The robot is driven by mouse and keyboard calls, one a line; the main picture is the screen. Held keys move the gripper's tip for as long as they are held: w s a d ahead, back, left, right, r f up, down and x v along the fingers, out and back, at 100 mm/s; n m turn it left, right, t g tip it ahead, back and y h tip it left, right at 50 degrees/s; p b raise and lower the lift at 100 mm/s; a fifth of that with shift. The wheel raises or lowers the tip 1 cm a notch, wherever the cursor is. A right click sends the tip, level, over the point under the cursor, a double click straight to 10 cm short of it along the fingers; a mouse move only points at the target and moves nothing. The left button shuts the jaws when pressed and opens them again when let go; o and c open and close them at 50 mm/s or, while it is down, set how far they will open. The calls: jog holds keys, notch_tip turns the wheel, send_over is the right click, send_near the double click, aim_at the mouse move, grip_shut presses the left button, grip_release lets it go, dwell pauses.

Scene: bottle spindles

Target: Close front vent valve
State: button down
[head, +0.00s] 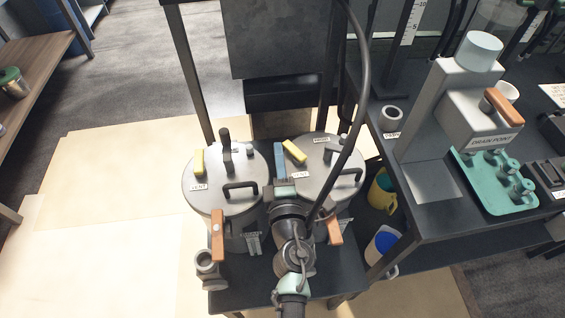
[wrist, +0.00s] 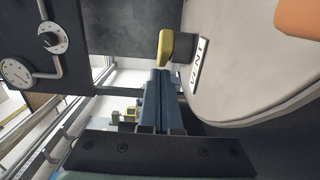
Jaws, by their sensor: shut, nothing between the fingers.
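Two round steel vessels stand side by side in the head view. The right vessel (head: 325,165) has a small label that seems to read FRONT. Its yellow vent valve handle (head: 294,151) lies slantwise near the lid's left edge, by a VENT label (head: 299,174). The left vessel (head: 225,185) has its own yellow handle (head: 199,162), lying nearly lengthwise in the picture. My gripper (head: 280,153) has blue fingers, shut and empty, between the lids, left of the right handle. In the wrist view, a yellow handle (wrist: 165,47) is just beyond the shut fingertips (wrist: 158,73); contact is unclear.
Black lid handles (head: 240,188) and orange levers (head: 218,235) project from the vessels. A dark bench with a drain post (head: 480,130) and teal tray (head: 495,180) stands at right. A hose-like dark cable (head: 362,80) crosses above the right lid. Floor at left is clear.

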dwell(0.4)
jog(key=s, duration=1.3)
jog(key=shift+d, duration=0.2)
